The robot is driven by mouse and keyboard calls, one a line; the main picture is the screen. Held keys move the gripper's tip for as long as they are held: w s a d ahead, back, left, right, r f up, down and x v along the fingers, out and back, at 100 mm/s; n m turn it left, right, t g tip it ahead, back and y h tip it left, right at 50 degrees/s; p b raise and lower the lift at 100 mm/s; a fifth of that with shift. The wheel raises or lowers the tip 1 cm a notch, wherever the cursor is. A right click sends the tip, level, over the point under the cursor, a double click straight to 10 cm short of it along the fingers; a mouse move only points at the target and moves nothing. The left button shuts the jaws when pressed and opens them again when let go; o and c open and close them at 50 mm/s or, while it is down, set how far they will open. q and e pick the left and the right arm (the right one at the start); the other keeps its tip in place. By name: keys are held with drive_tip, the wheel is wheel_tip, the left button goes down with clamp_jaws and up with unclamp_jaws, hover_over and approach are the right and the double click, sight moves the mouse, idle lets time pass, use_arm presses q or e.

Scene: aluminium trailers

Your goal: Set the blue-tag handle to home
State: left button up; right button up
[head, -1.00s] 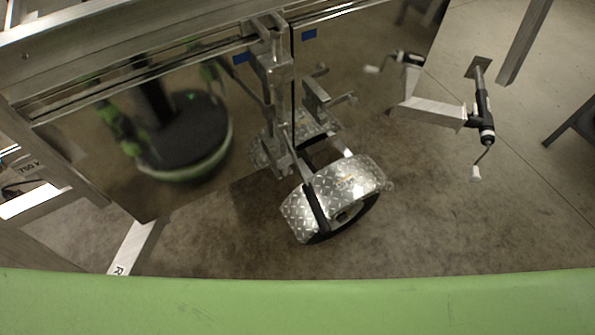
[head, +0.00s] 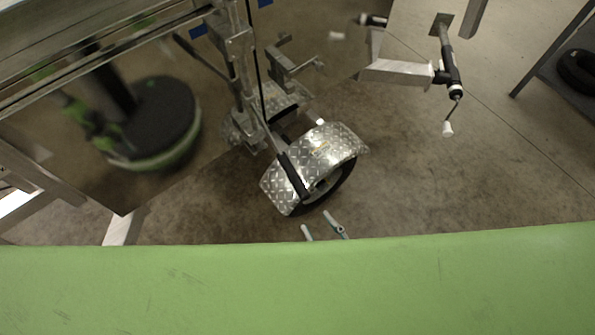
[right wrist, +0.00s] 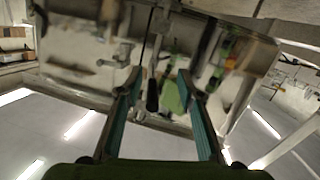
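A metal latch handle with a black grip (head: 293,178) hangs from the bracket on the trailer's polished door (head: 140,190), slanting down in front of the diamond-plate fender. Blue tags (head: 265,3) show on the door near the upper hardware. In the right wrist view a black-gripped handle (right wrist: 152,95) hangs ahead, between the fingers in the picture. My right gripper (head: 322,230) is open and empty, just below the wheel in the head view; only its fingertips show. Its two teal fingers (right wrist: 160,105) are spread in the wrist view. My left gripper is not in view.
A diamond-plate fender with a wheel (head: 315,165) sits beside the handle. A trailer jack with a crank (head: 450,75) stands at upper right. The door mirrors the surroundings. A dark shelf (head: 560,70) stands at far right. The floor (head: 450,190) at right is clear.

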drive_tip(key=t, duration=0.2)
approach(282, 158)
drive_tip(key=x, duration=0.4)
drive_tip(key=f+p+x, duration=0.1)
drive_tip(key=x, duration=0.1)
drive_tip(key=shift+w+d+f, duration=0.1)
drive_tip(key=shift+w, duration=0.25)
clamp_jaws()
